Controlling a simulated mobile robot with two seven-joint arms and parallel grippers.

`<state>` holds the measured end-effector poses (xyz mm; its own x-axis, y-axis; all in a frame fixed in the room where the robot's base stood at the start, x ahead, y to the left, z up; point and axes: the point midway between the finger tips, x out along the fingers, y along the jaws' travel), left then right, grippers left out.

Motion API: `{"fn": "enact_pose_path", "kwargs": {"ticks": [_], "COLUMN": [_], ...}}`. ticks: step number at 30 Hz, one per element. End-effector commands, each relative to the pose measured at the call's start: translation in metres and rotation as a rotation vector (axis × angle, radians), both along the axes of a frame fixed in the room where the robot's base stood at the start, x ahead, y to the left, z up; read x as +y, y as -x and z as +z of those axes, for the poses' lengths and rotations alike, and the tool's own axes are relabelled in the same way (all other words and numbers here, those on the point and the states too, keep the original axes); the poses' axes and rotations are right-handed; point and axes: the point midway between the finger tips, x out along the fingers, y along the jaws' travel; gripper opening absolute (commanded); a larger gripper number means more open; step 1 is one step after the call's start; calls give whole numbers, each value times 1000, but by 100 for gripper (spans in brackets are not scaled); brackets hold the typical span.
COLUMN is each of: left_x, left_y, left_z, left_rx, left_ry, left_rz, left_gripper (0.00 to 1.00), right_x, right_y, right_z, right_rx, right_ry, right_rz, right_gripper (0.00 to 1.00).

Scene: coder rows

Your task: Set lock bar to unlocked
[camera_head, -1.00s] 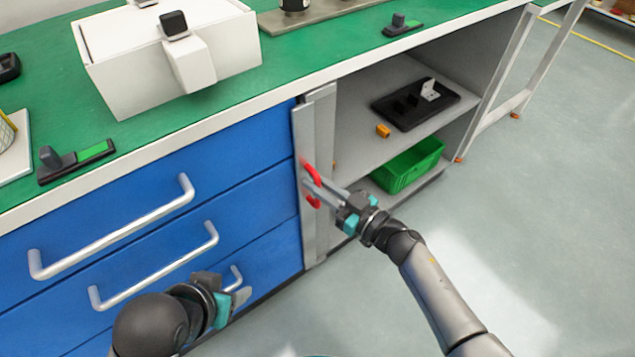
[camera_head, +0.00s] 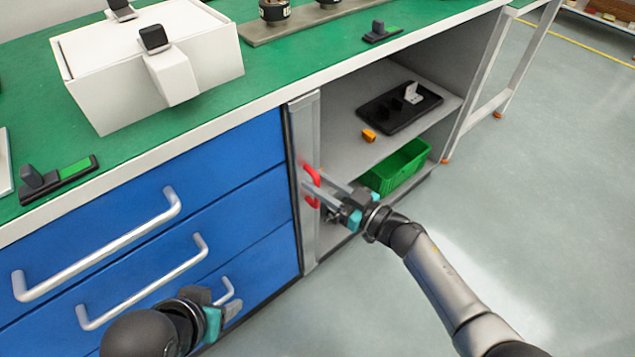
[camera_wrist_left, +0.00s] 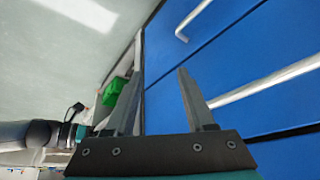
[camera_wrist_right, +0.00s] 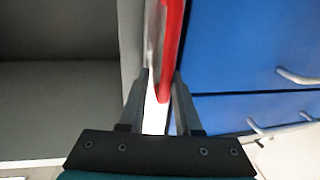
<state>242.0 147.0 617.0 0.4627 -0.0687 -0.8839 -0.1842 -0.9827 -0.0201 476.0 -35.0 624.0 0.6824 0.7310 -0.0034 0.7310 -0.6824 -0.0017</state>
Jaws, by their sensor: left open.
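The lock bar (camera_head: 306,235) is an upright grey bar at the right end of the blue drawers, with a red handle (camera_head: 311,187) on it. It stands just right of the drawer fronts, in line with the cabinet post. My right gripper (camera_head: 312,180) is at the handle, one finger on each side. In the right wrist view the red handle (camera_wrist_right: 172,40) runs between the fingertips; a firm grip cannot be made out. My left gripper (camera_head: 232,304) is open and empty in front of the lower drawers, also in its wrist view (camera_wrist_left: 160,75).
Blue drawers with silver handles (camera_head: 143,275) fill the left. To the right is an open shelf with a black tray (camera_head: 385,118), an orange block (camera_head: 368,135) and a green crate (camera_head: 425,155). A white box (camera_head: 110,85) stands on the green bench top. The floor at right is clear.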

Motion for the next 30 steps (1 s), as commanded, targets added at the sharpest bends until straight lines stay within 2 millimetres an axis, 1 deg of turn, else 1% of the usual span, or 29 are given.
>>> {"fn": "enact_pose_path", "kwargs": {"ticks": [7,11,13,17,24,30], "left_x": [0,2,8,7,7,8], "left_y": [-1,1,4,5,7,12], "left_z": [2,4,-6,-24,-53,-73], "left_rx": [-2,18,76,103,143,171], "left_ry": [0,-6,-22,-26,-33,-37], "left_rz": [1,4,20,18,14,12], "left_gripper": [55,55,55,55,55,55], "right_x": [-1,-10,-20,-34,-67,-92], "right_y": [2,11,19,33,63,87], "right_z": [1,2,3,2,2,2], "right_rx": [0,1,2,1,4,2], "right_ry": [-1,1,1,1,2,1], "right_rz": [1,1,1,1,0,0], "right_gripper": [30,30,30,30,30,30]}}
